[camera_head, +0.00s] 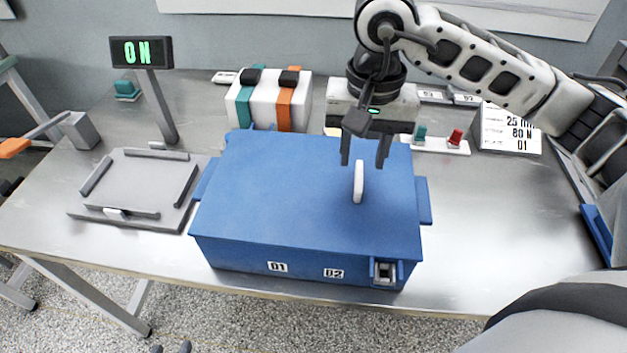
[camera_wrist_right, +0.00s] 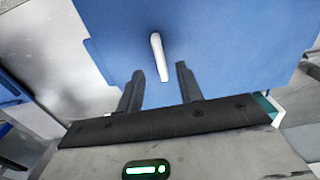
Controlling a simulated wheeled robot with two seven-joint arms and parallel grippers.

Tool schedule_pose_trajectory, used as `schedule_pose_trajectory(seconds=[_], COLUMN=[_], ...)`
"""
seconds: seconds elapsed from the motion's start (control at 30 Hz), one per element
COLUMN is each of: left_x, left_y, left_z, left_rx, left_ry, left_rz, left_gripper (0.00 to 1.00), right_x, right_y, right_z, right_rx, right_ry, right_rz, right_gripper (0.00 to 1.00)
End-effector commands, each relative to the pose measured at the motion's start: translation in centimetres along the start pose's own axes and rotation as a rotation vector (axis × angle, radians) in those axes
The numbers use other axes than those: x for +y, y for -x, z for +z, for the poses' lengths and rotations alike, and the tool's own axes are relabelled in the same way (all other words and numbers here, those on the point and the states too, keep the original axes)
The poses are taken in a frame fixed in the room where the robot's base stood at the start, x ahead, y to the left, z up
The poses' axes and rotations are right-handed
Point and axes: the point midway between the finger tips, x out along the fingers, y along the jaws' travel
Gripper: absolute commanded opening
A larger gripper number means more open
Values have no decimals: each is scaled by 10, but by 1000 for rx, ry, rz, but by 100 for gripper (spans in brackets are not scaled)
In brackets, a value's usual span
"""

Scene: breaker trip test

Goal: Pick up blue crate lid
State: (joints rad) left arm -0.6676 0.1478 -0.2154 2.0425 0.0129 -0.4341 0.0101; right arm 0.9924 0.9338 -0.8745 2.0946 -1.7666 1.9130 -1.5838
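The blue crate lid (camera_head: 275,190) lies flat on top of the blue crate (camera_head: 235,262), which stands at the middle front of the table. A white upright handle (camera_head: 358,182) rises from the right part of the lid; it also shows in the right wrist view (camera_wrist_right: 160,57). My right gripper (camera_head: 366,160) is open and empty above the lid, with the handle just beyond its fingertips and roughly in line with the gap.
A grey tray (camera_head: 135,185) lies left of the crate. A sign reading "ON" (camera_head: 141,51) stands behind it. White blocks with teal and orange bands (camera_head: 270,100) stand behind the crate. A label stand (camera_head: 508,130) is at the back right.

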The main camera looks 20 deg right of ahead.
Motion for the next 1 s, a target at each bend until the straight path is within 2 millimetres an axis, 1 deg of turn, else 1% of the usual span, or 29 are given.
schedule_pose_trajectory(seconds=[0.1,0.23,0.33,0.53,0.57,0.6,0.67,1.0], left_x=[-1,-2,-3,-3,-3,-3,-3,-2], left_y=[3,1,0,0,0,0,0,1], left_z=[-8,-6,-4,-3,-3,-4,-4,-4], left_rx=[8,6,0,0,0,0,1,1], left_ry=[-4,-6,-6,-6,-6,-6,-5,1], left_rz=[-2,-4,-6,-7,-7,-7,-7,-8], left_gripper=[36,36,36,36,36,36,36,36], right_x=[0,0,0,0,0,0,0,-1], right_y=[-18,-35,-40,-41,-41,-41,-41,-40], right_z=[2,1,0,0,0,0,0,0], right_rx=[-6,-5,-1,-1,-1,-1,-1,0], right_ry=[-1,-1,-2,-1,-1,-1,-1,-1], right_rz=[5,3,1,1,0,0,0,-2], right_gripper=[36,36,36,36,28,17,0,0])
